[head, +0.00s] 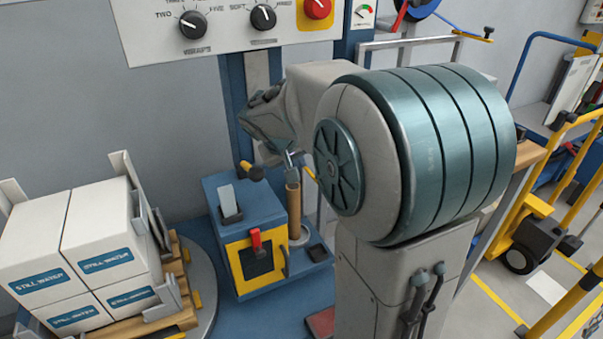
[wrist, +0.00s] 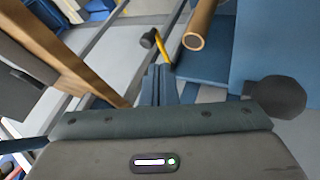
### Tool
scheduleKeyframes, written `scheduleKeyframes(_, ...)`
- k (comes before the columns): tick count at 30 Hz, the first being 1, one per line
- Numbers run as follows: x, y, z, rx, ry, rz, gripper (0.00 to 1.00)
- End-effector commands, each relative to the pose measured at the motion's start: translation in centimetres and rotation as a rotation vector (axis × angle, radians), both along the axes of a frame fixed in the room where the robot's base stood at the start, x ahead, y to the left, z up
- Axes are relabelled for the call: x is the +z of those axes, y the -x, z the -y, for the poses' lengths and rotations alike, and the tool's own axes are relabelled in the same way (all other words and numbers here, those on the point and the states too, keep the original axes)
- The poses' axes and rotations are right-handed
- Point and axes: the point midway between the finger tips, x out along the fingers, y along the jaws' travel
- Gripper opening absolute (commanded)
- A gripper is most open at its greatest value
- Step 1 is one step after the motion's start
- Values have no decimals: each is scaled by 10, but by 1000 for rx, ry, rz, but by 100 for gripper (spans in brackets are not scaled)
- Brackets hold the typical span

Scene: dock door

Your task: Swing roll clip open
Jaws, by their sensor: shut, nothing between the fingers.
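The roll clip appears to be the thin yellow arm (wrist: 162,43) with a dark knob (wrist: 148,38), beside the open end of a brown cardboard tube (wrist: 198,28) in the wrist view. My gripper (wrist: 165,72) is shut and empty, its fingertips just below the yellow arm in that picture. I cannot tell whether they touch it. In the head view my gripper (head: 293,158) is at the top of the brown tube (head: 294,200), partly hidden by my arm. A bit of yellow (head: 311,173) shows just right of the tube there.
A blue and yellow box (head: 255,255) with a red lever stands left of the tube. A yellow lever with a black knob (head: 252,171) sits above it. Boxed water (head: 95,250) is stacked on a pallet at left. A control panel (head: 230,25) hangs behind.

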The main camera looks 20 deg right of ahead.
Motion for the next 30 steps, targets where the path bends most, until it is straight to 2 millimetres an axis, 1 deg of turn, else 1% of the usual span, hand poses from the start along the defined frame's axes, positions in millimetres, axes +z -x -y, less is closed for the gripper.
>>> scheduleKeyframes(9, -47, -19, 26, -1, -2, -5, 0)
scheduleKeyframes(15, -68, -29, 38, -1, -2, -3, 0)
scheduleKeyframes(20, -75, -33, 43, 0, -1, -1, 0)
scheduleKeyframes(30, -75, -33, 43, 1, -1, 0, 0)
